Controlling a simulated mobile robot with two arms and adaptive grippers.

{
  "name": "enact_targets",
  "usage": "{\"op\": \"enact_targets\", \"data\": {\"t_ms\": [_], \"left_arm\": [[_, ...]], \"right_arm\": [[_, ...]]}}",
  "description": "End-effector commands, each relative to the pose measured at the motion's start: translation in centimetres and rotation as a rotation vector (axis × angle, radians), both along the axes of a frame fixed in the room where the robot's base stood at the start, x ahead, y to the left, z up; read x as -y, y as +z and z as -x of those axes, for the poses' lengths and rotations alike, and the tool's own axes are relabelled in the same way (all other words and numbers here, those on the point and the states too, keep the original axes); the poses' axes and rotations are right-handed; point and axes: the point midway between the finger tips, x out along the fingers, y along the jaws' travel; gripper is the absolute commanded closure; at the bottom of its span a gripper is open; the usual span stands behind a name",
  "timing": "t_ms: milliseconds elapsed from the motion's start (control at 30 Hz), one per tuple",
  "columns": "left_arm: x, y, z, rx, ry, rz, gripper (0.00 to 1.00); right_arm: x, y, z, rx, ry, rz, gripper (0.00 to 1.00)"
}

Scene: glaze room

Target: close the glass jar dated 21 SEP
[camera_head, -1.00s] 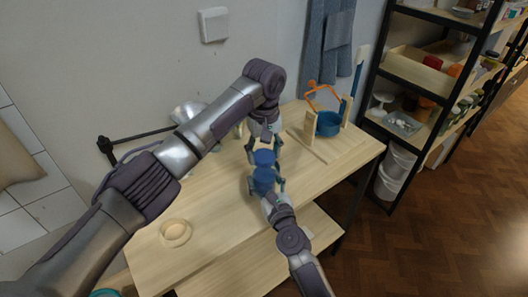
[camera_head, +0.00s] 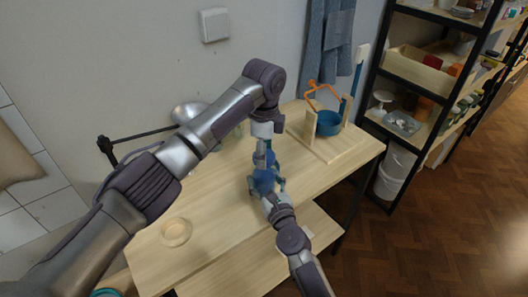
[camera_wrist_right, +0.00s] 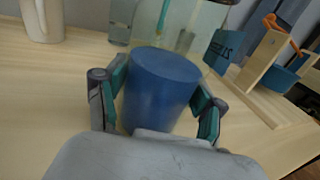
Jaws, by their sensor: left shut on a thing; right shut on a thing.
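My right gripper (camera_head: 267,184) is shut on a blue jar (camera_head: 264,179) above the table. In the right wrist view this blue jar (camera_wrist_right: 160,88) sits between the two teal-padded fingers of my right gripper (camera_wrist_right: 158,105). My left gripper (camera_head: 266,150) points down from above, right over the jar, shut on a blue lid (camera_head: 270,160) that its fingers mostly hide. I cannot tell whether the lid is seated. A blue card (camera_wrist_right: 225,50) with blurred lettering shows behind the jar. I cannot read any date.
A wooden stand (camera_head: 318,150) with a blue bowl (camera_head: 328,123) and orange handle is at the table's right end. A pale round dish (camera_head: 175,232) lies front left. A white mug (camera_wrist_right: 42,20) and clear glass (camera_wrist_right: 122,22) stand behind.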

Motion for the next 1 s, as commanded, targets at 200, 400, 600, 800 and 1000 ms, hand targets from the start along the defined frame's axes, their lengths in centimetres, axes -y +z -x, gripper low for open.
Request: {"op": "enact_targets", "data": {"t_ms": [200, 400, 600, 800, 1000], "left_arm": [[-0.1, 0.0, 0.0, 0.001, 0.006, -0.001, 0.22], [0.0, 0.0, 0.0, 0.001, 0.006, 0.000, 0.11], [0.0, 0.1, 0.0, 0.001, 0.006, 0.000, 0.11], [0.0, 2.4, -0.1, 0.004, 0.006, 0.002, 0.11], [0.1, 6.8, -0.1, 0.005, 0.005, 0.002, 0.11]], "right_arm": [[0.1, 0.1, 0.0, 0.001, -0.001, 0.000, 1.00], [0.1, 0.1, 0.0, 0.001, -0.001, 0.000, 1.00], [0.1, 0.1, 0.0, 0.001, -0.001, 0.000, 1.00], [0.0, 0.1, 0.0, 0.001, -0.001, 0.000, 1.00], [0.0, 0.1, 0.0, 0.001, -0.001, 0.001, 1.00]]}}
